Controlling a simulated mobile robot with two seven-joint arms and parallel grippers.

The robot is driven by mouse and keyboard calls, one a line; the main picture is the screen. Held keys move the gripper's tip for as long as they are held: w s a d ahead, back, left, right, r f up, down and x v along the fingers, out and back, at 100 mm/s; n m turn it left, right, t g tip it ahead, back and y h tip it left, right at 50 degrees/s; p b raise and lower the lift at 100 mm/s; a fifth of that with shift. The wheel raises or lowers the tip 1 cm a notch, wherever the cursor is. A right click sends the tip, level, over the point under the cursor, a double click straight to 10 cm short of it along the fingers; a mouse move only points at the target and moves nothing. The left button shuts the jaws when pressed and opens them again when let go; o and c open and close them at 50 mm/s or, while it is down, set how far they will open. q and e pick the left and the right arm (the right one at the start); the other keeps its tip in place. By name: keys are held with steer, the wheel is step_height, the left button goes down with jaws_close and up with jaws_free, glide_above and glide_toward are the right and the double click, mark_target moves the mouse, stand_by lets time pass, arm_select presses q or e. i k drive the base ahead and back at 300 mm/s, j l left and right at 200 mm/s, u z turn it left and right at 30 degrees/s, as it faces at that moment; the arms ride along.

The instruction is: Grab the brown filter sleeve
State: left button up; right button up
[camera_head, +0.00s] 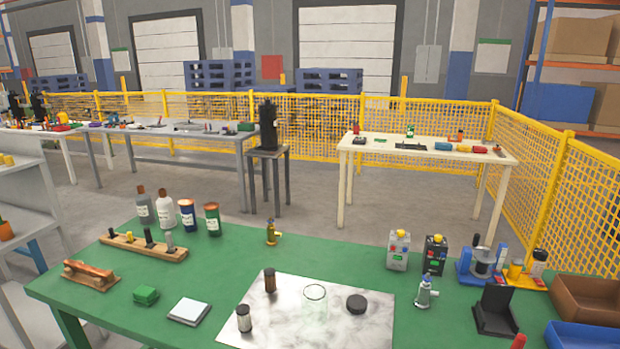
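Nothing in view shows clearly as a brown filter sleeve. A small dark brown cylinder (270,281) stands upright on the marble-patterned board (290,322) on the green table. A brown wooden piece (90,272) lies at the table's left end, and I cannot tell if either is the sleeve. Neither of my grippers is in view.
The green table (330,246) also holds bottles (165,212) and a wooden rack (143,246). A glass beaker (314,300), a black disc (357,303) and a labelled jar (244,318) share the board. Boxy devices (398,250) and a brown tray (590,303) stand at the right.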

mark_target(270, 279)
steer(key=j+z, duration=0.15)
steer(key=z, duration=0.2)
steer(key=j+z, duration=0.15)
steer(key=z, duration=0.25)
steer(key=j+z, duration=0.15)
steer(key=z, duration=0.2)
steer(key=j+z, duration=0.25)
steer(key=j, duration=0.2)
steer(key=k+j+z, duration=0.25)
steer(key=j, duration=0.15)
steer(key=k+j, duration=0.1)
steer(key=j, duration=0.4)
steer(key=k+j, duration=0.1)
steer(key=j, duration=0.45)
steer(key=z, duration=0.05)
